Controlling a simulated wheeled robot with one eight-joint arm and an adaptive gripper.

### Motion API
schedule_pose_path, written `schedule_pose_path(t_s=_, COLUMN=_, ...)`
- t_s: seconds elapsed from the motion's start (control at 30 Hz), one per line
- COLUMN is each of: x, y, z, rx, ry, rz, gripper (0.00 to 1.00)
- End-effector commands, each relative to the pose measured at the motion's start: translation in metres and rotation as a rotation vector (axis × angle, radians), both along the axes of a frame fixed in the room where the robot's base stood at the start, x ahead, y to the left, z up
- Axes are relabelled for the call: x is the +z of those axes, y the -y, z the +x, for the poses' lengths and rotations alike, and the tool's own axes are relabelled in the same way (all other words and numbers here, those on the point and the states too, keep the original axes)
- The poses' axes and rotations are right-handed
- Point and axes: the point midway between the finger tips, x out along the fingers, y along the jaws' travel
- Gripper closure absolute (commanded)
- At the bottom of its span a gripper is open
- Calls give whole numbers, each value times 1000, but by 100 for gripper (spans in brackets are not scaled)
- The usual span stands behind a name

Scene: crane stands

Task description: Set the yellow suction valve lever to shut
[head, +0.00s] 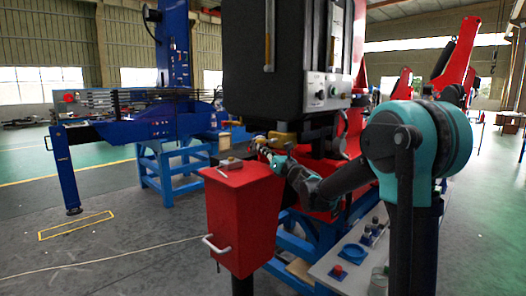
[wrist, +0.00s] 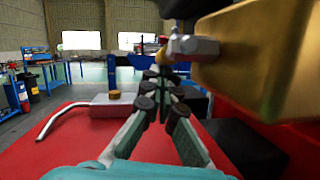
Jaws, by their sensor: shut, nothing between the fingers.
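A yellow-brass valve block (wrist: 255,60) fills the upper right of the wrist view, with a grey hex fitting (wrist: 193,46) on its left side. A small yellow piece (wrist: 163,54) beside that fitting looks like the lever; its lower part is hidden behind my fingertips. In the head view the yellow block (head: 283,138) sits behind the red tank, beside my gripper (head: 266,148). My gripper (wrist: 163,76) is shut and empty, its fingertips close below the small yellow piece. I cannot tell whether they touch it.
The red tank (head: 240,220) stands under my gripper, with a white side handle (head: 216,245). On its top lies a grey block with a bent metal rod (wrist: 60,118). A black control cabinet (head: 270,90) hangs above. A bench with small parts (head: 350,262) is at right.

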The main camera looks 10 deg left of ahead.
Motion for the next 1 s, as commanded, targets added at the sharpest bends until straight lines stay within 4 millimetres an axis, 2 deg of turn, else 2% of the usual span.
schedule_pose_path(t_s=0.33, x=-5, y=1, z=0, rx=0, ry=0, rz=0, gripper=100)
schedule_pose_path(t_s=0.57, x=-40, y=8, z=-3, rx=-2, ry=0, rz=1, gripper=100)
schedule_pose_path(t_s=0.8, x=-70, y=38, z=-36, rx=-3, ry=0, rz=0, gripper=100)
schedule_pose_path(t_s=1.0, x=-88, y=56, z=-55, rx=-2, ry=1, rz=0, gripper=100)
